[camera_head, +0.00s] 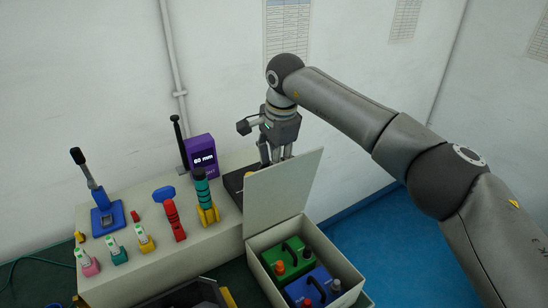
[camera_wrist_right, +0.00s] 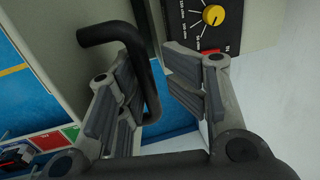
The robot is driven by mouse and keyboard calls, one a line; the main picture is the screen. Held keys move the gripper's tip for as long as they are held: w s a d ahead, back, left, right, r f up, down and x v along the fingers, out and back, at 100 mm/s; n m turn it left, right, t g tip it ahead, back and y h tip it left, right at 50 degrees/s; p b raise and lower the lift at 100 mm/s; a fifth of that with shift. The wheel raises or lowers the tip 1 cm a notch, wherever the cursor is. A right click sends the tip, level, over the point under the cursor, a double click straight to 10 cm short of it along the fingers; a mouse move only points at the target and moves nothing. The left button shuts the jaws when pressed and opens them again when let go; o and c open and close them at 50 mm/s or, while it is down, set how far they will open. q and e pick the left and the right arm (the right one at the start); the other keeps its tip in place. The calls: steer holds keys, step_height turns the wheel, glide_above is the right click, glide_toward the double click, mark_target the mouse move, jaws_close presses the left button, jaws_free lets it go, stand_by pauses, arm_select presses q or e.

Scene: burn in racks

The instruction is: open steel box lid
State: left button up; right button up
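The steel box (camera_head: 256,268) is a pale open box at the front right of the bench. Its lid (camera_head: 282,195) stands raised, roughly upright, at the back edge. My right gripper (camera_head: 275,160) is behind the lid's upper edge, fingers pointing down, tips partly hidden by the lid. In the right wrist view my right gripper (camera_wrist_right: 150,88) has its fingers apart. A bent black handle (camera_wrist_right: 147,65) runs between them beside a pale panel, apparently the lid; I cannot tell whether the fingers touch it. My left gripper is not in view.
Green (camera_head: 288,258) and blue (camera_head: 313,288) cases sit inside the box. A yellow dial (camera_wrist_right: 213,15) on a dark panel is close to my right fingers. The bench holds a purple display (camera_head: 201,155), a blue-based lever press (camera_head: 107,215) and several coloured tools.

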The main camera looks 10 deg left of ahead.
step_height(320, 180, up, 12)
steer(key=s+d, duration=0.1)
steer(key=shift+s+d+f, duration=0.15)
steer(key=shift+s, duration=0.1)
steer(key=shift+s+f, duration=0.1)
